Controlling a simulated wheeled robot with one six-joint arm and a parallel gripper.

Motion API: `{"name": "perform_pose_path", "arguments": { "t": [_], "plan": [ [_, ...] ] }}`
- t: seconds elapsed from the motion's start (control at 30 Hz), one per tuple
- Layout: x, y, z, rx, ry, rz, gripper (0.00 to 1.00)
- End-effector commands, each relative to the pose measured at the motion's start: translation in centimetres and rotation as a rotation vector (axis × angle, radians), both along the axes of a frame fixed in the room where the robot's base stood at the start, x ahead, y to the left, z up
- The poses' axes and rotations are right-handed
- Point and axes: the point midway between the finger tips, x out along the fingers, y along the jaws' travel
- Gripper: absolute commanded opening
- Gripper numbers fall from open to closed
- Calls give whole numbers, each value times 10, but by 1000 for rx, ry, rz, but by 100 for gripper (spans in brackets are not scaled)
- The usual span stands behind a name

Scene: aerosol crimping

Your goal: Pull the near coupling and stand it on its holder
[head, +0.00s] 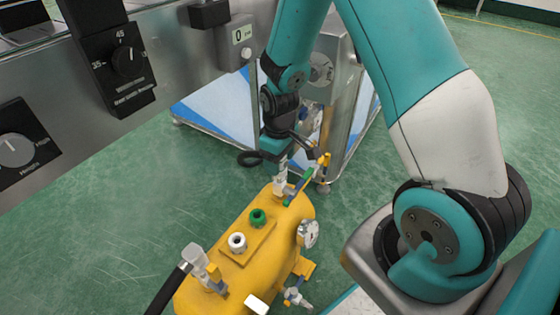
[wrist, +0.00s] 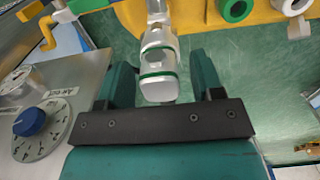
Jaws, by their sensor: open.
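My gripper (head: 283,160) points down over the far end of the yellow tank (head: 300,208). In the wrist view its two fingers (wrist: 162,68) are open, one on each side of a pale grey coupling with green bands (wrist: 158,82); I cannot tell whether they touch it. This coupling (head: 280,186) stands at the tank's far end in the head view. A second grey coupling (head: 199,262) stands upright at the tank's end nearest the camera, with a black hose attached. Between them are a green ring-shaped holder (head: 258,217) and a white one (head: 237,241).
A pressure gauge (head: 307,233) and a brass-coloured valve stick out from the tank's right side. A steel machine (head: 180,50) with black dial panels rises at the left. A steel cabinet (head: 345,90) stands behind my gripper. Green floor is clear left of the tank.

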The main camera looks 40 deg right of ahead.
Motion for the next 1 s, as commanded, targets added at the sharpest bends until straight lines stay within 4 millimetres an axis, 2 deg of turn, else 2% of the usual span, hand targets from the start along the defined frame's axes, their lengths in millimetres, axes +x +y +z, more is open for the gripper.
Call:
{"name": "perform_pose_path", "arguments": {
  "t": [0.77,0.8,1.0],
  "plan": [
    [0,0,0,0,0,0,61],
    [0,0,0,0,0,0,58],
    [0,0,0,0,0,0,12]
  ]
}}
